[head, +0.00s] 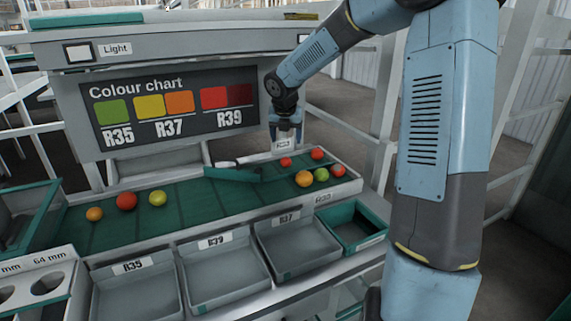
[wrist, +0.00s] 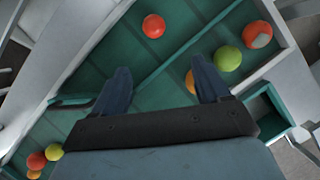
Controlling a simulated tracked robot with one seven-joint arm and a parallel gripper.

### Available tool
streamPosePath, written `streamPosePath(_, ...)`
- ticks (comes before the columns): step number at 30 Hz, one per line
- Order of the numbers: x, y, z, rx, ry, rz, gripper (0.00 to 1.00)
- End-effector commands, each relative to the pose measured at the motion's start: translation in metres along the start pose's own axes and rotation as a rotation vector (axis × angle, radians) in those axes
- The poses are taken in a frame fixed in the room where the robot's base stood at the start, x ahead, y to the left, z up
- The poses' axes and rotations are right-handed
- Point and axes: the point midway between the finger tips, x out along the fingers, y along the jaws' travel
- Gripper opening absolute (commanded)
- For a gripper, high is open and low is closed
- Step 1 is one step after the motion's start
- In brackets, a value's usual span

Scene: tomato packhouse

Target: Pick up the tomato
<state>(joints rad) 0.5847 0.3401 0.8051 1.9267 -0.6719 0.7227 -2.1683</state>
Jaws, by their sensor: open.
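Several tomatoes lie on the green belt; the task does not say which one. At its right end in the head view are a red one (head: 286,162), another red (head: 317,154), an orange (head: 304,178), a green (head: 321,174) and a third red (head: 338,170). My gripper (head: 285,137) hangs above this group, open and empty. In the wrist view, between and beyond the open fingers (wrist: 160,75), a red tomato (wrist: 154,26) lies ahead. An orange one (wrist: 190,83) is partly hidden by the right finger. A yellow-green one (wrist: 227,58) and a red one with a pale patch (wrist: 258,34) lie farther right.
Orange (head: 94,214), red (head: 127,201) and yellow-green (head: 158,198) tomatoes lie at the belt's left. A green bar (head: 232,174) crosses the belt. Labelled grey trays (head: 222,272) and a green bin (head: 352,228) line the front. The colour chart panel (head: 172,105) stands behind.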

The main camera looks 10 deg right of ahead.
Motion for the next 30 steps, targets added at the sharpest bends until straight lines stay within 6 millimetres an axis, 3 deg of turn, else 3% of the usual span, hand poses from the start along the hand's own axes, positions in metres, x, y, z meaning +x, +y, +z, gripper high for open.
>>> streamPosePath(8,0.021,0.004,0.006,-0.071,0.003,0.019,0.75)
streamPosePath(18,0.077,0.005,0.007,-0.068,0.003,0.019,0.75)
streamPosePath(30,0.106,0.005,0.009,-0.065,0.003,0.018,0.75)
